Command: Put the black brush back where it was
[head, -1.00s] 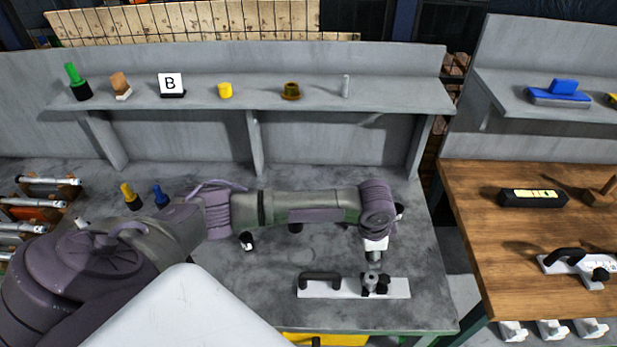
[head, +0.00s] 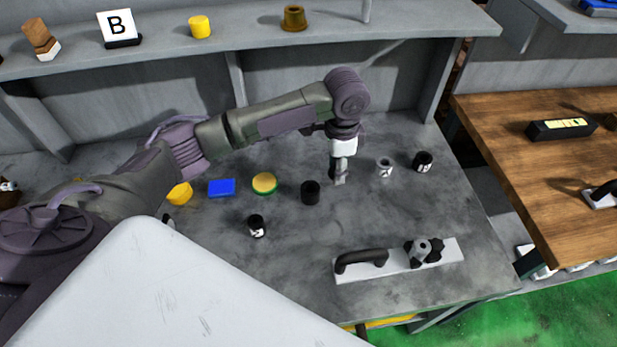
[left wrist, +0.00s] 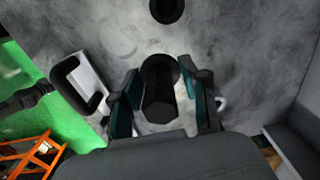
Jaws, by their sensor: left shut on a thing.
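My left gripper (head: 340,178) is above the grey bench, between a black cup (head: 310,192) and a white mug (head: 385,167). In the left wrist view, its teal-padded fingers (left wrist: 161,100) are shut on a dark, faceted thing (left wrist: 160,88), which looks like the black brush. Its lower end is hard to see, so I cannot tell whether it touches the bench. The black cup also shows in the left wrist view (left wrist: 167,8). My right gripper is not in view.
A white plate with a black handle (head: 400,262) lies at the bench front. A black mug (head: 423,161) and a black-and-white mug (head: 257,226) stand nearby. A blue block (head: 221,188) and a yellow-green disc (head: 264,183) lie left. A shelf (head: 250,40) runs behind.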

